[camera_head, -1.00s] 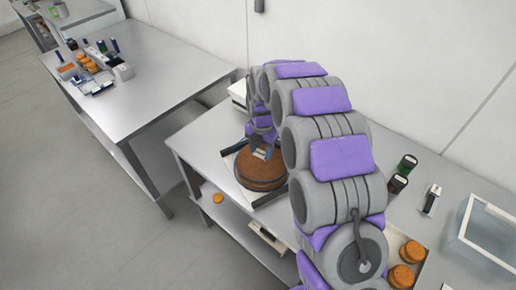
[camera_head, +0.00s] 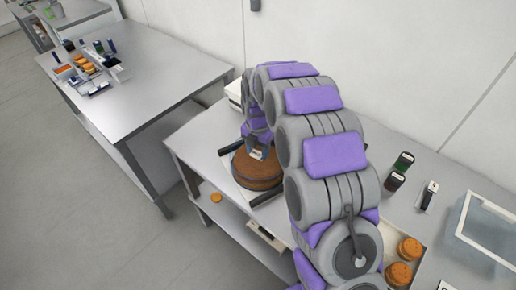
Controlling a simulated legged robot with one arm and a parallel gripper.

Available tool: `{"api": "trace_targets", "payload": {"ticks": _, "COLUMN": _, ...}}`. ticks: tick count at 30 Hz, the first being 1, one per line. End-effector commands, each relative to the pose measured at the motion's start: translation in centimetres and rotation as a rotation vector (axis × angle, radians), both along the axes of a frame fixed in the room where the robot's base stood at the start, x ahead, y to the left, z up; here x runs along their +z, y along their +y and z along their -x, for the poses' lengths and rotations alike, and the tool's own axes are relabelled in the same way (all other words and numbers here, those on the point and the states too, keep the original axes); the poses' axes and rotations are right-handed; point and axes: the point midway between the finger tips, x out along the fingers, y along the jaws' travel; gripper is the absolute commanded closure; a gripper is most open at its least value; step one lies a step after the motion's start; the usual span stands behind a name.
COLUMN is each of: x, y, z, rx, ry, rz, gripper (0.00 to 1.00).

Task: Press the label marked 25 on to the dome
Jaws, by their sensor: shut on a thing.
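A brown round dome (camera_head: 258,170) sits on a tray (camera_head: 228,152) with dark edges at the left part of the near table. My gripper (camera_head: 257,152) points down at the top of the dome, at or just above its surface. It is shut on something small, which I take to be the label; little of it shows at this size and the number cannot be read. I cannot tell whether it touches the dome. My arm hides the right side of the dome and part of the table.
Orange-brown rounds (camera_head: 405,262) lie in a tray at the lower right. Another table (camera_head: 140,88) holds several small items. One round (camera_head: 215,198) lies on the lower shelf.

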Motion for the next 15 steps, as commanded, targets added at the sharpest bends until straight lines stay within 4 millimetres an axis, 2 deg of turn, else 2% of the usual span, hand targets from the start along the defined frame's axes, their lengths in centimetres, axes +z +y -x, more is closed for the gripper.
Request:
{"api": "trace_targets", "payload": {"ticks": 3, "x": -0.15, "y": 0.11, "z": 0.01, "rx": 0.001, "ry": 0.000, "rz": 0.001, "gripper": 0.59}}
{"api": "trace_targets", "payload": {"ticks": 4, "x": -0.14, "y": 0.11, "z": 0.01, "rx": 0.001, "ry": 0.000, "rz": 0.001, "gripper": 0.45}}
{"api": "trace_targets", "payload": {"ticks": 12, "x": -0.14, "y": -0.17, "z": -0.03, "rx": 0.001, "ry": 0.001, "rz": -0.002, "gripper": 0.19}}
{"api": "trace_targets", "payload": {"ticks": 15, "x": -0.14, "y": -0.25, "z": -0.05, "rx": 0.001, "ry": 0.001, "rz": -0.003, "gripper": 0.18}}
